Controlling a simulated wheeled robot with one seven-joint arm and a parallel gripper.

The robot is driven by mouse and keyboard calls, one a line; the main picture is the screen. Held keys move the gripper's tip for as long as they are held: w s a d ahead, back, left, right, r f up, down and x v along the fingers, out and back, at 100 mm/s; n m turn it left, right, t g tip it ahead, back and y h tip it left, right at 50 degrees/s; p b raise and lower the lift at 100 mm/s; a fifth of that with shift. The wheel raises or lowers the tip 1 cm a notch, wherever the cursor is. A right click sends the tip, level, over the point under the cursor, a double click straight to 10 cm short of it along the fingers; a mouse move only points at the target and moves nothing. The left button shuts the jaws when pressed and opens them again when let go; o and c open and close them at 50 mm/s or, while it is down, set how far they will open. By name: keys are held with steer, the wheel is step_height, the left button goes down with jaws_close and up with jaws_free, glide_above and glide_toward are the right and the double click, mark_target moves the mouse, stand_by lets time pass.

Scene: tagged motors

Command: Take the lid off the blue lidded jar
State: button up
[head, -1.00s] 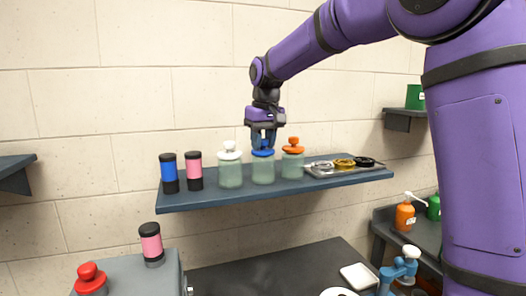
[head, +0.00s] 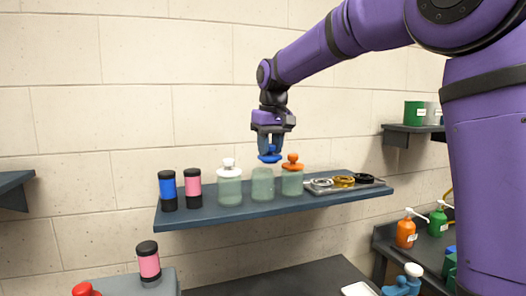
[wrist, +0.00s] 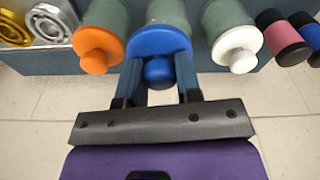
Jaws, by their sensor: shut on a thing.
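The blue lid (head: 269,157) is off its jar and hangs just above the jar's mouth. My gripper (head: 268,147) is shut on the lid's knob, which shows between the fingers in the wrist view (wrist: 159,72). The glass jar (head: 262,186) stands open and upright on the wall shelf, between two other jars. In the wrist view the blue lid (wrist: 158,41) covers part of the jar behind it.
A white-lidded jar (head: 229,184) stands to the left and an orange-lidded jar (head: 292,176) close to the right on the shelf (head: 235,211). Blue and pink cylinders stand at the left end. A tray with rings (head: 345,184) lies at the right. Space above the shelf is free.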

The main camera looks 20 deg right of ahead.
steer(key=s+d+r, duration=0.1)
steer(key=s+d, duration=0.5)
steer(key=s, duration=0.5)
steer(key=shift+s+d, duration=0.3)
